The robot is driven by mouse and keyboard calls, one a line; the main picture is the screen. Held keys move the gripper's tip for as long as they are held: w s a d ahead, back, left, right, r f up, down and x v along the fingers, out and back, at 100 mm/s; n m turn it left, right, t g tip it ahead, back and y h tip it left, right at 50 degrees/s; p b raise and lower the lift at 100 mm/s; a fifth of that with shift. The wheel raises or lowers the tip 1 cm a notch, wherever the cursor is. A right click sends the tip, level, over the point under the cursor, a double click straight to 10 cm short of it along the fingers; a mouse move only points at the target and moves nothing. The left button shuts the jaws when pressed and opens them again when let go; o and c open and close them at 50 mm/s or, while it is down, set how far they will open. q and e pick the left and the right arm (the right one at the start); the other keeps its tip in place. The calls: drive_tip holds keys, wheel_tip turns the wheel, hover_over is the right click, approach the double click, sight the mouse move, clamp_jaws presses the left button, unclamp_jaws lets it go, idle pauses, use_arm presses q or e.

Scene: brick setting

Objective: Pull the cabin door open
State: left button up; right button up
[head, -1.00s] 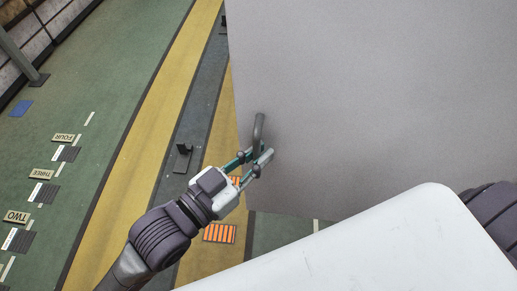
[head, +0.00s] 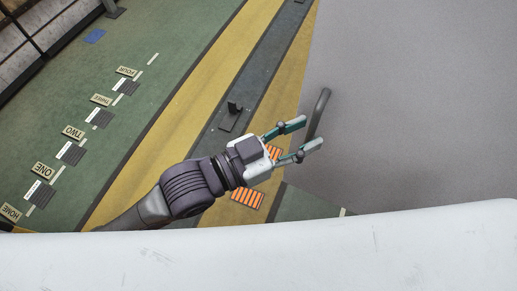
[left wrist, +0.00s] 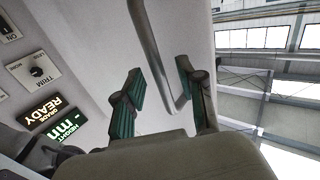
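The cabin door is a large plain grey panel (head: 430,110) filling the right of the head view. Its dark bar handle (head: 320,105) stands near the panel's left edge. My left gripper (head: 312,134) is open at the handle's lower end, with its two teal-padded fingers apart. In the left wrist view, the handle (left wrist: 152,55) runs down between the spread fingers (left wrist: 163,88) and bends at its end. There are visible gaps beside the bar; I cannot tell whether either finger touches it. My right gripper is not in view.
A small dark bracket (head: 231,113) stands on the floor left of my gripper. An orange striped plate (head: 247,198) lies below it. The marked green floor (head: 150,90) at left is mostly open. A control panel with a TRIM knob (left wrist: 40,75) shows in the left wrist view.

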use_arm(q)
drive_tip(key=v, duration=0.9)
drive_tip(key=shift+a, duration=0.35)
drive_tip(key=shift+s, duration=0.1)
drive_tip(key=shift+c, duration=0.2)
